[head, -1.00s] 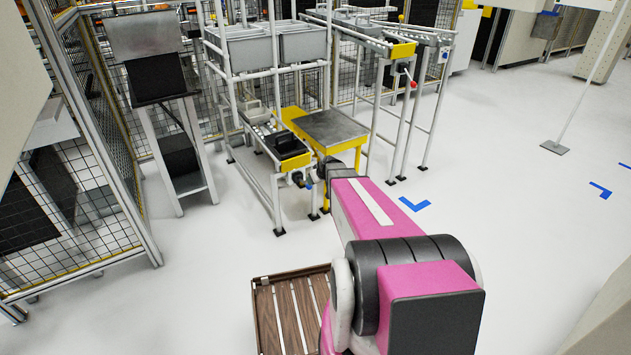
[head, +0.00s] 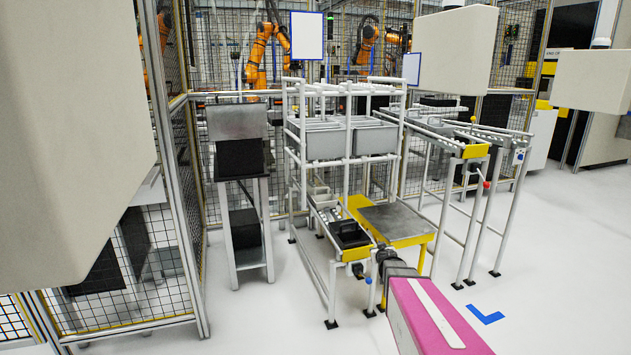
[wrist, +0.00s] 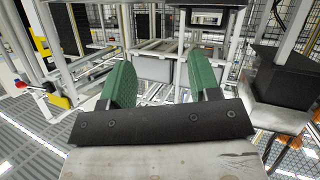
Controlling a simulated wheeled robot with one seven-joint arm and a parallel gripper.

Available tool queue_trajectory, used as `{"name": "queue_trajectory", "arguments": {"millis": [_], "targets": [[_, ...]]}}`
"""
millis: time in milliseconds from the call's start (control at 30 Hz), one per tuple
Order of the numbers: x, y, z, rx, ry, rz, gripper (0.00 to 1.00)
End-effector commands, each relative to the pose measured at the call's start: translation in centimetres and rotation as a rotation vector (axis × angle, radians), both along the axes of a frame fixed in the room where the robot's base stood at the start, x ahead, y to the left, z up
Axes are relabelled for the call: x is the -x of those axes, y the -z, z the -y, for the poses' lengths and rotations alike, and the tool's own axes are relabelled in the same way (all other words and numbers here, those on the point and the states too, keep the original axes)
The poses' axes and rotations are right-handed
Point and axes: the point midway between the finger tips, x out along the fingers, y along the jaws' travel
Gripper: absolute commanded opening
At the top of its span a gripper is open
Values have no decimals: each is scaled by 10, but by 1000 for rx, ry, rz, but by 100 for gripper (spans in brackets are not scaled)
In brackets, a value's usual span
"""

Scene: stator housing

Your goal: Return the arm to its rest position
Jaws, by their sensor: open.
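My gripper (wrist: 160,88) shows in the wrist view with its two green fingers apart and nothing between them. My pink arm (head: 430,315) reaches forward from the bottom of the head view toward the rack. Its far end is near the front of the low conveyor, and the fingers cannot be made out in the head view. In the wrist view the rack and its grey bins lie beyond the fingers, apart from them.
A white rack with grey bins (head: 330,143) stands ahead. A black tray (head: 349,236) sits on the low conveyor, beside a metal-topped yellow table (head: 397,218). A wire fence (head: 95,295) is at the left. Open floor (head: 570,270) lies at the right.

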Motion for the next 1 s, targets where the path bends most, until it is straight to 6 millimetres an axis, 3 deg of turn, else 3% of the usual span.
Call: {"name": "queue_trajectory", "arguments": {"millis": [200, 467, 667, 800, 1000], "targets": [[39, -22, 23, 56, 249, -13, 56], [108, -11, 32, 77, 468, -280, 56], [175, 10, 8, 34, 481, -615, 56], [222, 20, -25, -27, 386, -862, 56], [269, 21, -69, -117, 196, -1098, 56]]}}
